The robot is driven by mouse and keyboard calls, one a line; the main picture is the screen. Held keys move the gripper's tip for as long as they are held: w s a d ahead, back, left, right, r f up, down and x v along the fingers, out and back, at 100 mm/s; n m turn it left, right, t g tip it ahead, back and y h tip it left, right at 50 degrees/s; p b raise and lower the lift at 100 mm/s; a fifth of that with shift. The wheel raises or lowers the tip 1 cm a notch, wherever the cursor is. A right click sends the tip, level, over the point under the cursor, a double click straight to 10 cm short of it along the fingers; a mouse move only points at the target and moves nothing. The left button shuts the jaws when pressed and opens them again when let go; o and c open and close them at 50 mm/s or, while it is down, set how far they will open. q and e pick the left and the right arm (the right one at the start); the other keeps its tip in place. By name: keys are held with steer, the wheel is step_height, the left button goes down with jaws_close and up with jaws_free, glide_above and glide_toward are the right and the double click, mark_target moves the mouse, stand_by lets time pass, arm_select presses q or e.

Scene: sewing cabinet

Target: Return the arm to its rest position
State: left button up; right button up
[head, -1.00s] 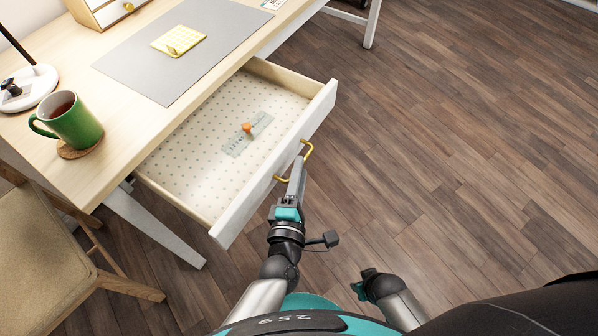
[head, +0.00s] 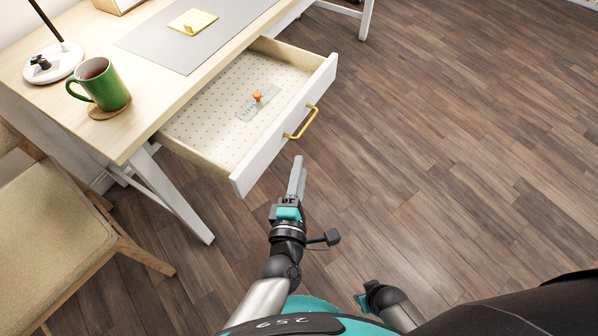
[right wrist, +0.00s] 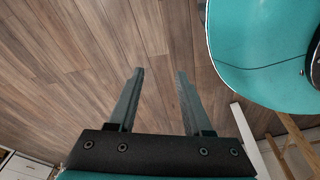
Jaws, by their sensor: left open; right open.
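My left gripper (head: 297,178) is in front of the open drawer, below its yellow handle (head: 302,123) in the head view. It is apart from the handle, open and empty, with its fingers overlapping in this view. The white drawer (head: 283,131) stands pulled out of the desk. It holds a clear ruler-like strip and a small orange-topped object (head: 257,97). My right gripper (right wrist: 160,78) is open and empty over bare floor in the right wrist view. In the head view only part of the right arm shows at the bottom.
The wooden desk (head: 140,110) carries a green mug (head: 103,86) on a coaster, a lamp base (head: 52,64), a grey mat (head: 225,45) and a yellow pad (head: 193,21). A chair (head: 55,230) stands at the left. The floor (head: 470,150) to the right is clear.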

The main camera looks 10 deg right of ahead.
steer(key=shift+w, duration=0.2)
arm_select(q)
steer(key=s+a+f+m+g+p, duration=0.1)
steer(key=s+a+f+m+g, duration=0.35)
steer(key=f, duration=0.45)
steer(key=s+a+f+m+g+p, duration=0.15)
steer(key=s+a+f+m, duration=0.25)
steer(key=a+f+m, duration=0.45)
steer(key=s+a+f+m+g+y, duration=0.2)
steer(key=s+a+f, duration=0.4)
steer(key=s, duration=0.3)
steer(key=s+a+f+m+g+y, duration=0.3)
steer(key=s+a+f+g, duration=0.3)
steer(key=s+a, duration=0.3)
steer(key=shift+s+m+p, duration=0.45)
steer(key=shift+s+m, duration=0.35)
arm_select(e)
steer(key=s+d, duration=0.3)
steer(key=s, duration=0.2)
steer(key=shift+s+d+f, duration=0.2)
steer(key=shift+s+f, duration=0.15)
steer(key=shift+f, duration=0.05)
